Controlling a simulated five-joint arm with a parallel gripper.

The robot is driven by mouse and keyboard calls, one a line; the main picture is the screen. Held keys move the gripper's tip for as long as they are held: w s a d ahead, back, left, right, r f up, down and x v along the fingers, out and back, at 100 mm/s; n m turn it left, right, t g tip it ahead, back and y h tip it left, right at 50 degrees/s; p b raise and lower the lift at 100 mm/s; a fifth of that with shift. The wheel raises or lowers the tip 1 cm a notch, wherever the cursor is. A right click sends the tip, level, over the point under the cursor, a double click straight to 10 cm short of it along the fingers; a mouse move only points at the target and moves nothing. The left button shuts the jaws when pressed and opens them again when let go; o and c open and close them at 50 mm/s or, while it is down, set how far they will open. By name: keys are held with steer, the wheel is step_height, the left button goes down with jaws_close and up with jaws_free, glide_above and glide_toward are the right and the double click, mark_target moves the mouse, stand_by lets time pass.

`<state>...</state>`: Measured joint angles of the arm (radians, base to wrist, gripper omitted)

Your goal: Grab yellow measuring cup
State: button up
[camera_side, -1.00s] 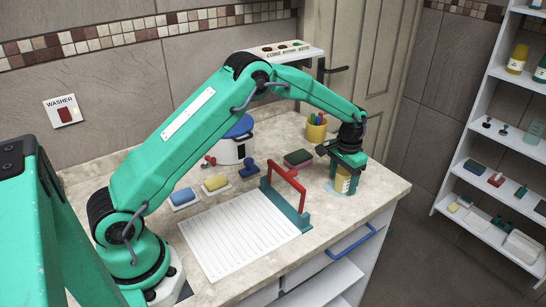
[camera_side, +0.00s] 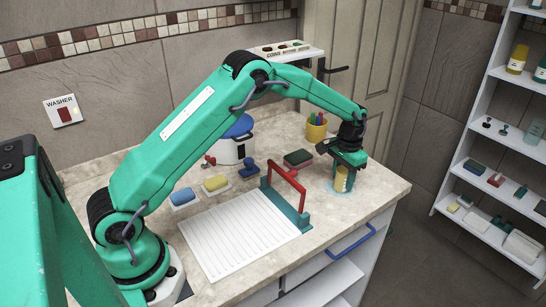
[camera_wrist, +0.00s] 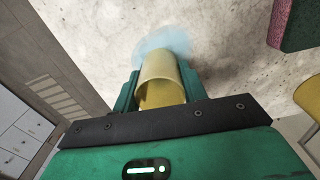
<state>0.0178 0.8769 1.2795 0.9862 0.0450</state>
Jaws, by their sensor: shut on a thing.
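The yellow measuring cup (camera_side: 341,181) stands near the right end of the stone counter, over a pale blue patch (camera_side: 340,190). My gripper (camera_side: 345,177) points down over it, with its green fingers on the cup. In the wrist view, the cup (camera_wrist: 161,72) sits between the two fingers of my gripper (camera_wrist: 160,85), with its round open rim showing. The gripper is shut on the cup. The fingers and palm hide part of the cup's sides. I cannot tell whether the cup is clear of the counter.
A red-handled teal frame (camera_side: 287,203) stands left of the cup, beside a white ribbed sheet (camera_side: 235,235). A dark green and red block (camera_side: 298,158) and a yellow pen holder (camera_side: 316,128) stand behind. The counter's edge is close on the right.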

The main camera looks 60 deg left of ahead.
steer(key=shift+r, duration=0.5)
steer(key=r, duration=0.3)
steer(key=shift+s+d+r, duration=0.1)
steer(key=shift+s+d, duration=0.05)
steer(key=shift+d, duration=0.25)
steer(key=shift+s+d+r, duration=1)
steer(key=shift+d+r, duration=0.05)
steer(key=shift+d, duration=0.45)
steer(key=shift+s+d+r, duration=0.95)
steer(key=shift+d+r, duration=0.1)
steer(key=shift+d, duration=0.5)
steer(key=shift+s+d+r, duration=1)
steer(key=shift+d+r, duration=0.05)
steer(key=shift+d, duration=0.45)
